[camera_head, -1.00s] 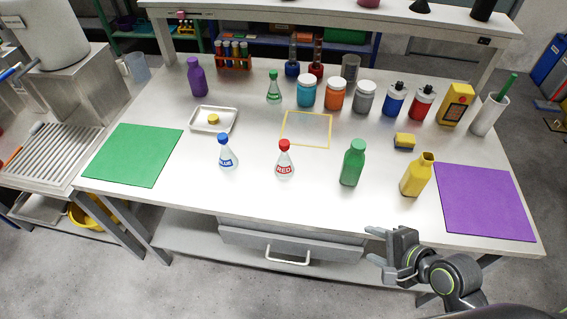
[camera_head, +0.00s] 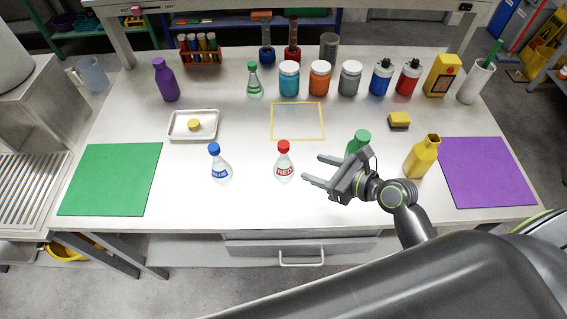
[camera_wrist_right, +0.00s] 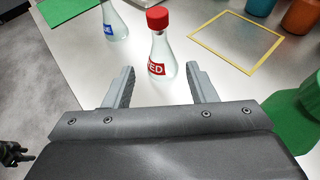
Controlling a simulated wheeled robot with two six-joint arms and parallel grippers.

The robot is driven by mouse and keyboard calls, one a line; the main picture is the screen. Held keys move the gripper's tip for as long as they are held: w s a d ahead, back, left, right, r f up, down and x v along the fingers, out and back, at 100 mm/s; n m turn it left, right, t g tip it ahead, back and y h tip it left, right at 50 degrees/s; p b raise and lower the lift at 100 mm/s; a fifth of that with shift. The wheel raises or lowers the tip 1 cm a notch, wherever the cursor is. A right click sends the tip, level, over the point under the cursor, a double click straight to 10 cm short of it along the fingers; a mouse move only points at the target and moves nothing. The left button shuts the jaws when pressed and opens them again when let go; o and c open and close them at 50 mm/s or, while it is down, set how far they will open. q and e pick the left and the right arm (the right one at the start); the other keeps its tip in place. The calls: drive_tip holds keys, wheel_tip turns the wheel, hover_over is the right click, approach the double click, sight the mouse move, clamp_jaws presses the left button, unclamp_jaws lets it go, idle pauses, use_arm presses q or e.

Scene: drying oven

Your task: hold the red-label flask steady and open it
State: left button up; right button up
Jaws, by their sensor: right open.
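The red-label flask (camera_head: 284,166) is clear, with a red cap (camera_head: 283,146), and stands upright on the white table. My right gripper (camera_head: 312,170) is open and empty, just right of the flask with its fingers pointing at it. In the right wrist view the red-label flask (camera_wrist_right: 158,52) stands ahead, in line with the gap between the open fingers, apart from them. A dark gripper-like part (camera_wrist_right: 15,154) at the left edge of that view is probably my left gripper; its jaws are too small to judge.
A blue-label flask (camera_head: 219,167) stands left of the red one. A green bottle (camera_head: 358,141) is partly hidden behind my right gripper, and a yellow bottle (camera_head: 421,158) stands further right. A yellow square outline (camera_head: 297,138) lies behind, empty. The table front is clear.

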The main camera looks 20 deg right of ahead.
sight(287, 157)
drive_tip(key=x, duration=0.4)
drive_tip(key=shift+w+a, duration=0.3)
drive_tip(key=shift+a, duration=0.05)
drive_tip(key=x, duration=0.3)
drive_tip(key=shift+w+f, duration=0.2)
drive_tip(key=shift+w, duration=0.05)
drive_tip(key=x, duration=0.4)
drive_tip(key=shift+a+r, duration=0.1)
drive_tip(key=shift+r, duration=0.1)
drive_tip(key=shift+w+a+f, duration=0.3)
drive_tip(key=shift+w, duration=0.2)
use_arm(q)
drive_tip(key=shift+w+a+r, duration=0.2)
drive_tip(key=shift+w+a, duration=0.05)
drive_tip(key=shift+w, duration=0.2)
use_arm(e)
drive_tip(key=shift+c, duration=0.2)
use_arm(q)
drive_tip(key=shift+w, duration=0.2)
use_arm(e)
drive_tip(key=c, duration=1)
